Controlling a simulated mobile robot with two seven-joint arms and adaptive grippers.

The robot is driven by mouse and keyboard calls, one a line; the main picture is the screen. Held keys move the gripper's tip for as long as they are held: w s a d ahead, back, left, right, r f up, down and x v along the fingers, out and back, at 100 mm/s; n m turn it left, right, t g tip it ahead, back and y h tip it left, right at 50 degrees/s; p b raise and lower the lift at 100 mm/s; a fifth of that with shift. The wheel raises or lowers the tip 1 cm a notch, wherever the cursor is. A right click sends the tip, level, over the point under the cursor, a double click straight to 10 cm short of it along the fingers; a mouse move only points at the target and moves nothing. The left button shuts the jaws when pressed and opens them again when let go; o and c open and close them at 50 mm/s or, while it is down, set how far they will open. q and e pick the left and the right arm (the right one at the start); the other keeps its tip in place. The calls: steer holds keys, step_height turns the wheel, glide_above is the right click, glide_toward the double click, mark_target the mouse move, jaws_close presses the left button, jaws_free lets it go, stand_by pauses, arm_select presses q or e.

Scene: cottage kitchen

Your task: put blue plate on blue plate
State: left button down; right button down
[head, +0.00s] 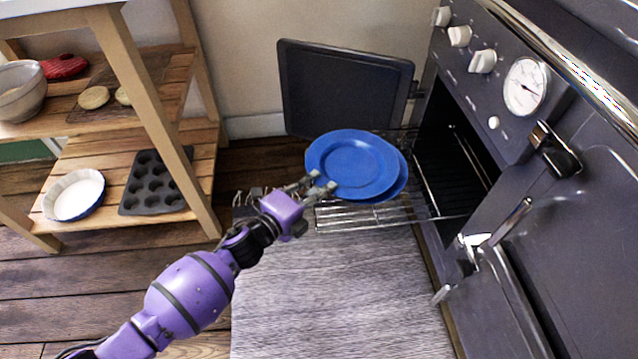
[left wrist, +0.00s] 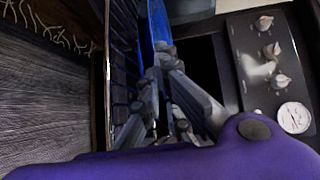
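Two blue plates show in the head view above the pulled-out wire rack (head: 370,217) of the oven. The upper blue plate (head: 350,162) overlaps and mostly hides the lower blue plate (head: 401,178), which shows only as a strip at the right and bottom. My left gripper (head: 322,186) is at the upper plate's near left rim, shut on it. In the left wrist view, the fingers (left wrist: 164,55) meet at the edge-on blue plate (left wrist: 157,22). I cannot tell whether the two plates touch. My right gripper is not in view.
The open oven (head: 455,150) is at the right, with knobs and a dial above. A dark panel (head: 345,90) stands upright behind the plates. A wooden shelf (head: 150,110) at the left holds bakeware. A grey mat (head: 330,295) covers the floor in front.

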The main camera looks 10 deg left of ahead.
arm_select(q)
steer(key=shift+f, duration=0.1)
steer(key=c, duration=2.3)
jaws_free()
steer(key=shift+o, duration=0.2)
steer(key=shift+s+a+r+p, duration=0.1)
steer(key=shift+s+r+p, duration=0.1)
steer(key=shift+r+p, duration=0.35)
steer(key=p+v, duration=0.2)
steer(key=v, duration=0.9)
steer(key=shift+s+p, duration=0.25)
steer(key=shift+p, duration=0.05)
steer(key=shift+a, duration=0.15)
